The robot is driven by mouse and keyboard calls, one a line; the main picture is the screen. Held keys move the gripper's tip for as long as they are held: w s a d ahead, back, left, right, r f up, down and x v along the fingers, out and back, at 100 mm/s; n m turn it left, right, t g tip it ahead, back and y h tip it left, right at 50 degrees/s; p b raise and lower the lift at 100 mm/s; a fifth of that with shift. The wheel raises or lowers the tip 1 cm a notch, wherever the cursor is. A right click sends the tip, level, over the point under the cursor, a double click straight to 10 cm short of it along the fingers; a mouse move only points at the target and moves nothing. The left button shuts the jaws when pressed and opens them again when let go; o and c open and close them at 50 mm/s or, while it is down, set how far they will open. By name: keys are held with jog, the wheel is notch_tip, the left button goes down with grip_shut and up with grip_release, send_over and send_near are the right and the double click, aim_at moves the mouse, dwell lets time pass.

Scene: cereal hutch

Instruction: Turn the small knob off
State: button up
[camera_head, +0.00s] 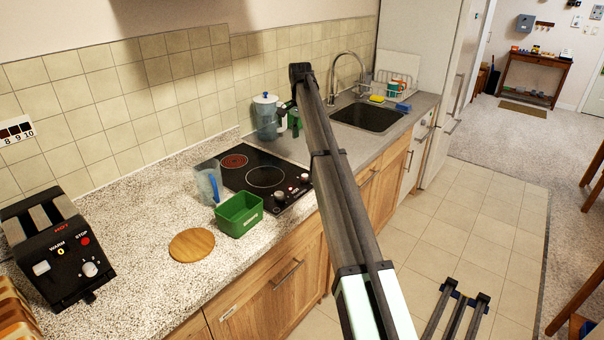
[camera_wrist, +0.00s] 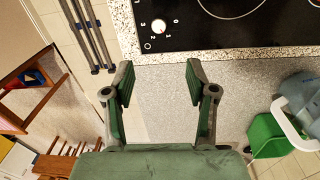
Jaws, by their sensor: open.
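The black cooktop (camera_head: 246,190) is set in the counter. Its small back-left burner (camera_head: 233,161) glows red, and the larger front burner (camera_head: 265,176) is dark. Knobs sit along its front-right part, one nearer (camera_head: 279,196) and one farther (camera_head: 304,178). The wrist view shows one white-topped knob (camera_wrist: 158,26) with numbers around it, above the fingertips in the picture; I cannot tell which of the knobs it is. My gripper (camera_head: 291,118) is raised and partly hidden by my arm. In the wrist view my gripper (camera_wrist: 159,82) is open and empty, apart from the knob.
A green box (camera_head: 240,214) and clear jug (camera_head: 208,182) stand left of the cooktop. A blue-lidded pitcher (camera_head: 266,117) is behind it. A toaster (camera_head: 55,245) and round wooden board (camera_head: 192,245) are farther left. The sink (camera_head: 368,116) is beyond the arm.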

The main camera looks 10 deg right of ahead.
aim_at(304, 175)
jog(key=f+p, duration=0.1)
jog(key=f, duration=0.4)
jog(key=f+p, duration=0.2)
jog(key=f, duration=0.4)
jog(key=f+p, duration=0.1)
jog(key=f, duration=0.4)
jog(key=shift+s+d+f, duration=0.3)
jog(key=shift+d+f, duration=0.05)
jog(key=shift+d, duration=0.05)
grip_shut()
